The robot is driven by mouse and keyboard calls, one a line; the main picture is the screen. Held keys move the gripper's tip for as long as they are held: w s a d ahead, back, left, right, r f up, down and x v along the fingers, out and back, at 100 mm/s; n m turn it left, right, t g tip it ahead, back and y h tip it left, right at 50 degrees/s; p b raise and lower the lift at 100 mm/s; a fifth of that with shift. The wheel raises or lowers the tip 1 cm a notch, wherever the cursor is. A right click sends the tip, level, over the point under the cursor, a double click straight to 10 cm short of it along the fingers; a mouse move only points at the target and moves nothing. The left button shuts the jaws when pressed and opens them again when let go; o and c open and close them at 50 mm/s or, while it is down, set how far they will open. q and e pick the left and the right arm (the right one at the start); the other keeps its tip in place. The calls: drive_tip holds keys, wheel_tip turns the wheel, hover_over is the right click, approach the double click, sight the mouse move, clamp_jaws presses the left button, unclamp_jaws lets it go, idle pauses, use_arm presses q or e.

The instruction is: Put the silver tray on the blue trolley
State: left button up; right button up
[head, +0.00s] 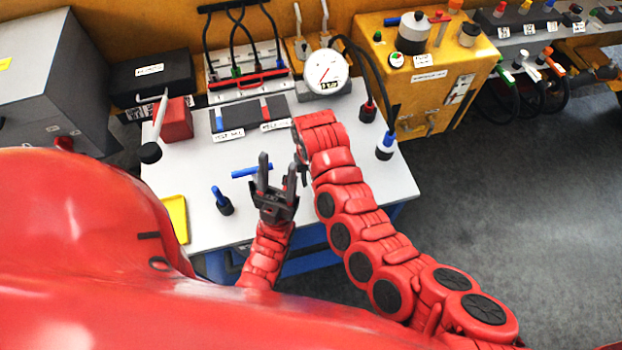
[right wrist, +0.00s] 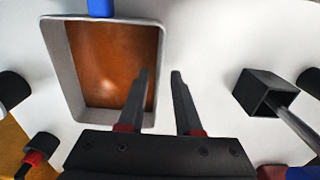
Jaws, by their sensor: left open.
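The silver tray (right wrist: 55,70), a rectangle with thin grey walls and a rusty brown inside, lies on a white surface in the right wrist view. I cannot make it out in the head view. My right gripper (right wrist: 160,75) is open, with part of the tray's right wall showing between its fingertips. I cannot tell if it touches. My left gripper (head: 277,168) is open over the white-topped table (head: 388,185), beside a blue bar (head: 245,171). This table has blue legs and framing; I cannot tell whether it is the blue trolley.
A yellow cabinet (head: 440,85) is behind right. A black square holder (right wrist: 262,92) stands right of my right fingers. Grey floor (head: 500,190) is open at right.

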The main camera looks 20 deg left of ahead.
wheel_tip(320, 180, up, 4)
drive_tip(key=shift+r+b, duration=0.25)
drive_tip(key=shift+b, duration=0.65)
wheel_tip(320, 180, up, 7)
drive_tip(key=p, duration=0.1)
drive_tip(key=shift+f, duration=0.15)
